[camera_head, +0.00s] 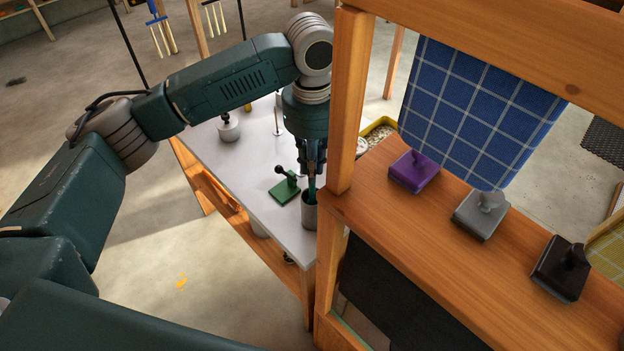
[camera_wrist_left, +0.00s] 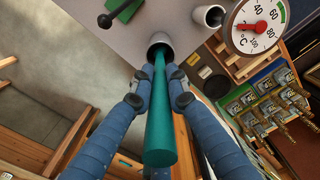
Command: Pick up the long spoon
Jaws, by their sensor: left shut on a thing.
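The long spoon shows as a teal handle (camera_wrist_left: 160,130) in the left wrist view, and a small part of it (camera_head: 312,188) shows in the head view. Its far end goes into a grey metal cup (camera_head: 309,216), whose rim also shows in the left wrist view (camera_wrist_left: 160,38); the spoon's bowl is hidden. My left gripper (camera_head: 313,178) is above the cup, pointing down. Its two blue fingers (camera_wrist_left: 158,82) are shut on the handle from both sides. My right gripper is not in view.
The cup stands near the edge of a pale table (camera_head: 240,165), close to a wooden post (camera_head: 348,105). A green block with a dark knob (camera_head: 284,191) is beside it. Purple, grey and black handled blocks stand on the wooden counter (camera_head: 400,222). A dial gauge (camera_wrist_left: 258,24) is nearby.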

